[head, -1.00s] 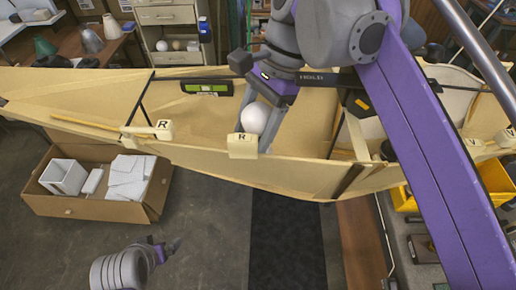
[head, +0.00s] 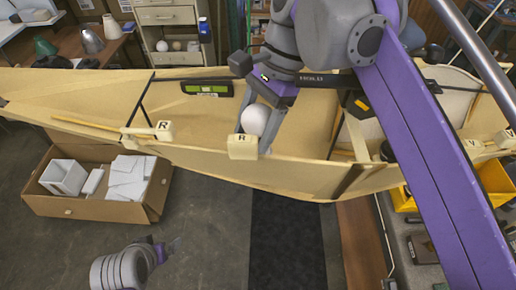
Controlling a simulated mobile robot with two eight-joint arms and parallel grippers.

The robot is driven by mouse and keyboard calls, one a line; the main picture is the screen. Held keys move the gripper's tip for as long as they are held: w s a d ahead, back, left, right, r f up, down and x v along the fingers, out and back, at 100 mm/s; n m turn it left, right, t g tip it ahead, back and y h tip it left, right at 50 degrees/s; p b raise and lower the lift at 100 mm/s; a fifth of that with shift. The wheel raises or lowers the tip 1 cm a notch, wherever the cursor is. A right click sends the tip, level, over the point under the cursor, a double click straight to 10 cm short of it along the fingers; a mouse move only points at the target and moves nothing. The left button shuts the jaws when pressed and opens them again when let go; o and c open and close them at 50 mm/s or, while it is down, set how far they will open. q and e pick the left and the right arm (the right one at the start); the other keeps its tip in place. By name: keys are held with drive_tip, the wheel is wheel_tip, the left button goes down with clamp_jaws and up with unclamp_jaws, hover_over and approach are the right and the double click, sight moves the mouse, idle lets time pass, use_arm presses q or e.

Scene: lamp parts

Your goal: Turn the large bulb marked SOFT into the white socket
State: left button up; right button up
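A round white bulb (head: 254,120) is inside the hull of a wooden canoe, behind a cream block marked R (head: 243,147). No SOFT mark can be read on it. My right gripper (head: 257,120) reaches down from the upper right, with one grey finger on each side of the bulb, seemingly touching it. The bulb's lower part is hidden by the block. I cannot make out a white socket. My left gripper (head: 172,244) is low at the bottom left over the floor, away from the bulb; its fingers are small and unclear.
The wooden canoe (head: 80,95) spans the view, with a green level (head: 207,88) and another R block (head: 163,131). A cardboard box (head: 95,207) with white pieces stands at left. A yellow bin (head: 497,180) is at right. Floor beside my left gripper is clear.

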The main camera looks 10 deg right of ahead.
drive_tip(key=shift+f, duration=0.15)
idle(0.5)
drive_tip(key=o, duration=0.4)
drive_tip(key=c, duration=0.4)
drive_tip(key=shift+f, duration=0.1)
drive_tip(key=m+t, duration=0.1)
drive_tip(key=m, duration=0.3)
drive_tip(key=shift+w+m+t, duration=0.15)
drive_tip(key=shift+m+t, duration=0.15)
drive_tip(key=shift+t, duration=0.1)
drive_tip(key=shift+w+m+t, duration=0.2)
drive_tip(key=shift+m+t, duration=0.3)
drive_tip(key=shift+m, duration=0.7)
